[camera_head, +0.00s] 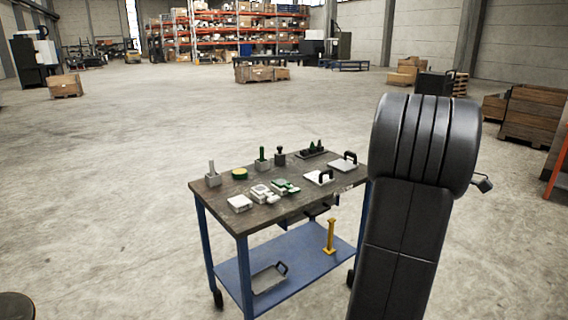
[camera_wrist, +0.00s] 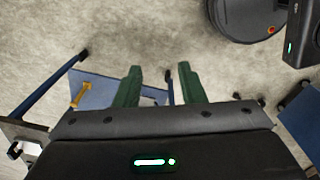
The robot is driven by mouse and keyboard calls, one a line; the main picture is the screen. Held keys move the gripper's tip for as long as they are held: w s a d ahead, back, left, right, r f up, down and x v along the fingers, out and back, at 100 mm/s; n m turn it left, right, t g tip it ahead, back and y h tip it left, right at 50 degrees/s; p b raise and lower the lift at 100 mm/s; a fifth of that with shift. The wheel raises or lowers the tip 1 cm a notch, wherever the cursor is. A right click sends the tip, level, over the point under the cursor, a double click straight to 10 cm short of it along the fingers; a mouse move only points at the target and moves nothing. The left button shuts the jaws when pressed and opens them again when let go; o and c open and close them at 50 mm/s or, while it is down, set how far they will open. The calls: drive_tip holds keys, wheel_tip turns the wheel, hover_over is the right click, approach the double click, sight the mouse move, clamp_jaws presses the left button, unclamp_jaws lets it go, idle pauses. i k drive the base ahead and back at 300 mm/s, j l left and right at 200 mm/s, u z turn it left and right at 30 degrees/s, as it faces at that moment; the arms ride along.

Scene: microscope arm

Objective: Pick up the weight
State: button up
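A small dark piece with a knob on top (camera_head: 280,157) stands upright near the back edge of the cart's table top (camera_head: 290,203); it looks most like the weight, but it is too small to be certain. My gripper (camera_wrist: 158,76) shows in the wrist view with its two green fingers apart and nothing between them. It points down past the cart, over floor and part of the blue lower shelf (camera_wrist: 98,88). The dark piece does not show in the wrist view. In the head view my arm stands right of the cart and the gripper is out of sight.
Around the dark piece stand a block with a green post (camera_head: 262,162), a yellow-green disc (camera_head: 239,173), a dark tray (camera_head: 322,155) and handled plates (camera_head: 343,164). White boxes (camera_head: 240,203) lie in front. A yellow stand (camera_head: 330,238) is on the lower shelf.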

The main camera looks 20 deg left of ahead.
sight(279, 157)
drive_tip(key=i+u, duration=0.15)
drive_tip(key=u, duration=0.35)
drive_tip(key=i+u, duration=0.1)
drive_tip(key=u, duration=0.4)
drive_tip(key=i+l+u, duration=0.1)
drive_tip(key=u, duration=0.35)
drive_tip(key=i+l+u, duration=0.25)
drive_tip(key=l, duration=0.4)
drive_tip(key=i+l+u, duration=0.3)
drive_tip(key=l, duration=0.45)
drive_tip(key=i+l+u, duration=0.1)
drive_tip(key=l, duration=0.3)
drive_tip(key=i+l+u, duration=0.15)
drive_tip(key=l, duration=0.25)
drive_tip(key=i+l+u, duration=0.1)
drive_tip(key=l, duration=0.3)
drive_tip(key=i+l, duration=0.1)
drive_tip(key=l, duration=0.25)
drive_tip(key=i+l, duration=0.1)
drive_tip(key=l, duration=0.25)
drive_tip(key=i+l, duration=0.1)
drive_tip(key=l, duration=0.2)
